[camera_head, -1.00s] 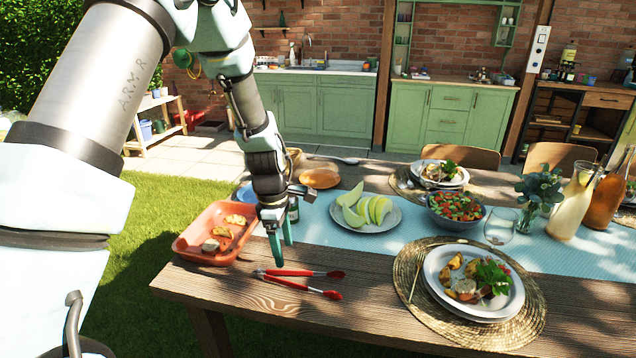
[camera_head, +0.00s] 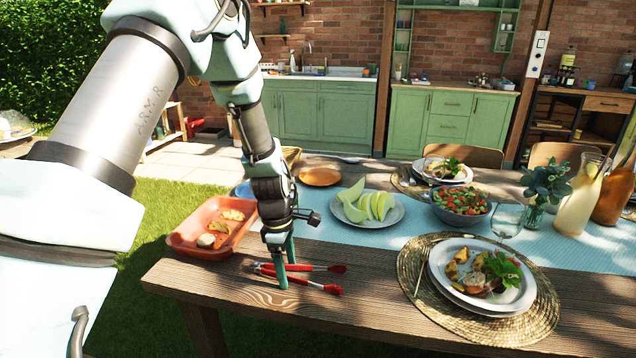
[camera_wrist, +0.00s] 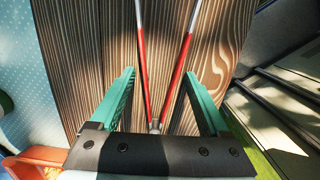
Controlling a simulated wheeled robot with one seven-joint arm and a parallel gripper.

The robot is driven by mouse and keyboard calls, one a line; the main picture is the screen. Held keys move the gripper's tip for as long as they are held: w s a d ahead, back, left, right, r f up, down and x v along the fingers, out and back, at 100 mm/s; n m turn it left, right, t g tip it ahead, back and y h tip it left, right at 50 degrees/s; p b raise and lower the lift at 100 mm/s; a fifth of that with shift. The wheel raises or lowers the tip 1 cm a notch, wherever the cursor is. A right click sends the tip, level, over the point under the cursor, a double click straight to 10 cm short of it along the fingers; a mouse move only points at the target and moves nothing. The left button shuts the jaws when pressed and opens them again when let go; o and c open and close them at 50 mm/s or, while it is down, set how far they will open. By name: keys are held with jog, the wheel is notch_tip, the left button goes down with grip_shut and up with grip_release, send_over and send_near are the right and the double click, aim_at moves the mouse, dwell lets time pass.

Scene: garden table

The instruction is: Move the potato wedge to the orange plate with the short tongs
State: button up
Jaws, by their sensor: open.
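The short red tongs (camera_head: 316,286) lie on the wooden table near its front edge, their two arms spread and their tips to the right. My gripper (camera_head: 286,266) points down at the hinge end of the tongs. In the wrist view my gripper (camera_wrist: 165,95) is open, its two green fingers on either side of the tongs' red arms (camera_wrist: 164,75), with gaps between. Potato wedges (camera_head: 232,214) lie in the orange-pink tray (camera_head: 183,243) left of my gripper, with a small pale round piece. The orange plate (camera_head: 320,177) lies flat behind my gripper, and looks empty.
A plate of melon slices (camera_head: 352,212) stands right of my gripper on the blue runner. A salad bowl (camera_head: 462,205), a glass (camera_head: 507,220) and a filled dinner plate (camera_head: 530,290) on a woven mat are farther right.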

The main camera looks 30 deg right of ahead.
jog(key=shift+c, duration=0.2)
jog(key=c, duration=0.7)
jog(key=shift+o, duration=0.2)
notch_tip(320, 180, up, 12)
jog(key=p, duration=0.9)
